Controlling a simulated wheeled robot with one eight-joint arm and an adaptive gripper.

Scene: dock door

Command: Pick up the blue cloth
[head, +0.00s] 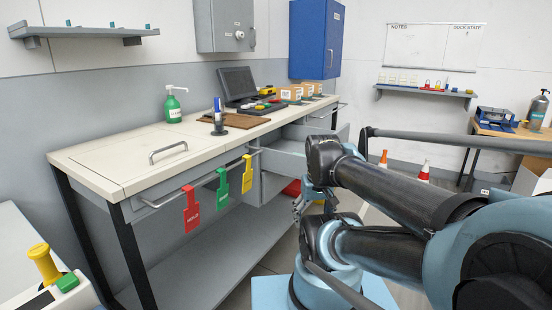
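I cannot make out a blue cloth anywhere in this view. My gripper (302,205) is partly seen beyond my folded arm, in front of the bench's open drawers. It is small, dark and partly covered by the arm links, so whether its fingers are open or shut is unclear. The open grey drawer (280,160) is under the right part of the bench; its inside is only partly seen. A red item (292,187) shows low beside the drawers, close to my gripper in the picture.
The long bench (130,155) carries a green bottle (173,107), a dark monitor (237,84) and small boxes (290,92). Red, green and yellow tags (222,188) hang from its front rail. A blue cabinet (315,40) hangs above.

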